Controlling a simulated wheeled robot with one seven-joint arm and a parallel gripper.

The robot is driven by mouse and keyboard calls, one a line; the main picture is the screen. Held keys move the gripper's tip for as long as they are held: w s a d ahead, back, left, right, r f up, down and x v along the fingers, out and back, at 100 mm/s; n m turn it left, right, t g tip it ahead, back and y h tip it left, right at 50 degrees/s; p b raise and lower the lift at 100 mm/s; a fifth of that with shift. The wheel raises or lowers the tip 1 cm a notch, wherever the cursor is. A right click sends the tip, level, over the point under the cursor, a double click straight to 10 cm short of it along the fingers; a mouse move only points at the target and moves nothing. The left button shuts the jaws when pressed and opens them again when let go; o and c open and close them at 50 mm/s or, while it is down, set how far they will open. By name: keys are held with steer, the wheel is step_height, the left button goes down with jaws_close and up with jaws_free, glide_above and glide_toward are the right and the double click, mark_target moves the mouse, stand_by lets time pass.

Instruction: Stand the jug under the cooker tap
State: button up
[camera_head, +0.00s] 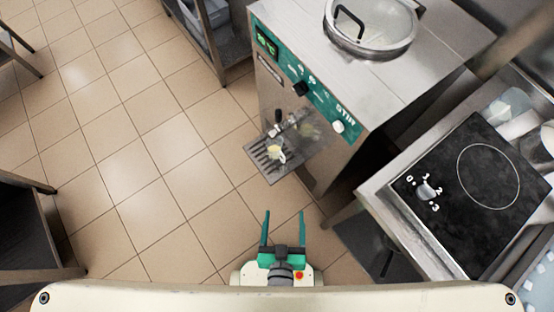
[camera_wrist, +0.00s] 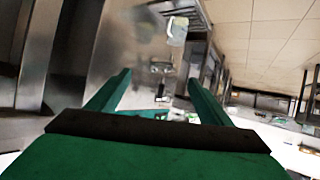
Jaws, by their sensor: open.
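The cooker is a steel cabinet with a green control panel (camera_head: 305,85) and a round lidded top (camera_head: 370,25). Its tap (camera_head: 279,129) sticks out of the front above a slotted drip tray (camera_head: 262,160). A small pale jug (camera_head: 276,153) stands on the tray, close to the tap; I cannot tell whether it is exactly below the outlet. In the wrist view the jug (camera_wrist: 177,30) shows beyond the fingers, near the tray edge. My gripper (camera_head: 283,213) is open and empty, with its green fingers pointing toward the cooker. It is clear of the jug, on the near side of the tray.
A black hob (camera_head: 465,190) with a dial sits on a steel counter at the right. A steel shelf unit (camera_head: 215,35) stands at the back left, and a dark table (camera_head: 30,235) at the left edge. The tiled floor (camera_head: 130,150) is open in the left middle.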

step_height(320, 180, up, 13)
steer(key=s+a+t+y, duration=0.1)
steer(key=s+a+t, duration=0.1)
steer(key=shift+s, duration=0.15)
steer(key=shift+s+a, duration=0.1)
steer(key=shift+s, duration=0.05)
